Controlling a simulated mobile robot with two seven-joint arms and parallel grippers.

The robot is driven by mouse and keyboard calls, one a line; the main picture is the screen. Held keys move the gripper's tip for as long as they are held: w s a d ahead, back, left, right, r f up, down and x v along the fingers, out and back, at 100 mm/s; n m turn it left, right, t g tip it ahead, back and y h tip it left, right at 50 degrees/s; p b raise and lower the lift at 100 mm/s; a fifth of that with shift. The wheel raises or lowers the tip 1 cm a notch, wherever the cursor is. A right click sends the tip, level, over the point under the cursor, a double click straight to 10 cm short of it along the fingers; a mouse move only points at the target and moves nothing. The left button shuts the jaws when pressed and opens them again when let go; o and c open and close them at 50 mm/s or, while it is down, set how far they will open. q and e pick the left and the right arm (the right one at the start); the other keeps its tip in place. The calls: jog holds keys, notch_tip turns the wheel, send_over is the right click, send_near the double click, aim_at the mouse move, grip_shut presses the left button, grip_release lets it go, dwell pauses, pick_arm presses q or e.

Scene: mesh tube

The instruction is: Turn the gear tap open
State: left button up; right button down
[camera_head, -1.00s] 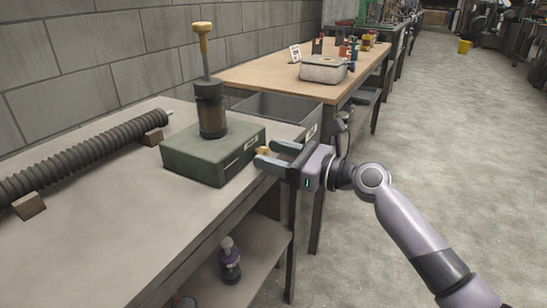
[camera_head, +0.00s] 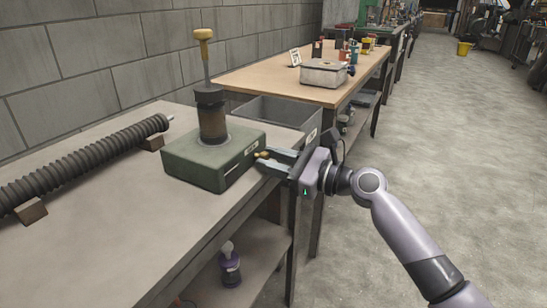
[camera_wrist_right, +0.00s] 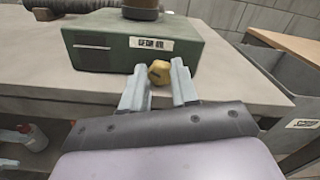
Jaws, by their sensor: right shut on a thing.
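The green box (camera_head: 205,160) stands on the grey workbench, with a dark cylinder (camera_head: 212,122) and a yellow-handled rod (camera_head: 203,45) upright on top. A brass knob, which looks like the gear tap (camera_wrist_right: 159,72), sticks out of the box's front face below a white label. My right gripper (camera_head: 264,160) is level with that face and shut on the knob. In the right wrist view the knob sits between the two grey fingertips, and its faceted end shows. My left gripper is not in view.
A black corrugated tube (camera_head: 85,168) lies on wooden blocks at the left of the workbench (camera_head: 110,245). A grey open bin (camera_head: 285,115) is behind the box. A wooden table (camera_head: 250,82) stands farther back. The floor (camera_head: 440,150) to the right is clear.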

dwell(0.4)
jog(key=c, duration=0.9)
grip_release()
jog(key=shift+o, duration=0.2)
jog(key=p+v, duration=0.1)
jog(key=v, duration=0.6)
jog(key=shift+s+d, duration=0.1)
